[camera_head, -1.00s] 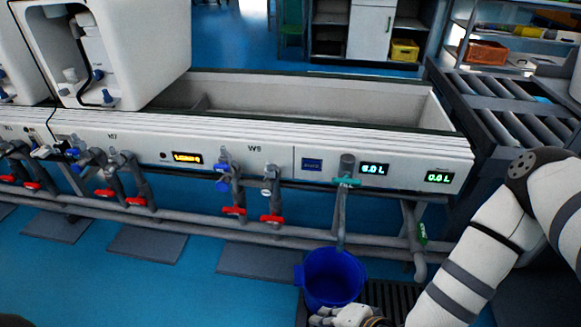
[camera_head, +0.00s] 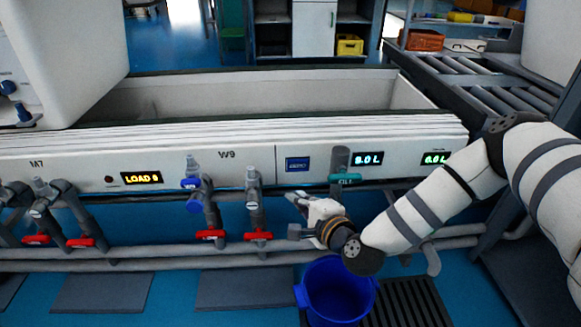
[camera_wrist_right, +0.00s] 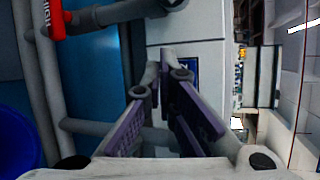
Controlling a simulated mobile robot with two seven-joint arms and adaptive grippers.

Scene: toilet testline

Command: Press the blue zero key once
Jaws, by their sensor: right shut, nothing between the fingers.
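The blue zero key (camera_head: 298,164) is a small blue rectangle with unreadable lettering on the white front panel, left of the grey valve with the teal handle. My right gripper (camera_head: 293,199) is below the key, in front of the panel, and apart from it in the head view. Its fingers are shut and empty. In the right wrist view, the right gripper (camera_wrist_right: 165,80) points at the white panel, and a blue patch, likely the key (camera_wrist_right: 191,67), shows partly hidden behind a finger. My left gripper is in neither view.
A blue bucket (camera_head: 337,292) stands on the floor below my right forearm. Grey valves with red handles (camera_head: 257,236) stick out left of the gripper. The teal-handled valve (camera_head: 341,165) is close on the right.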

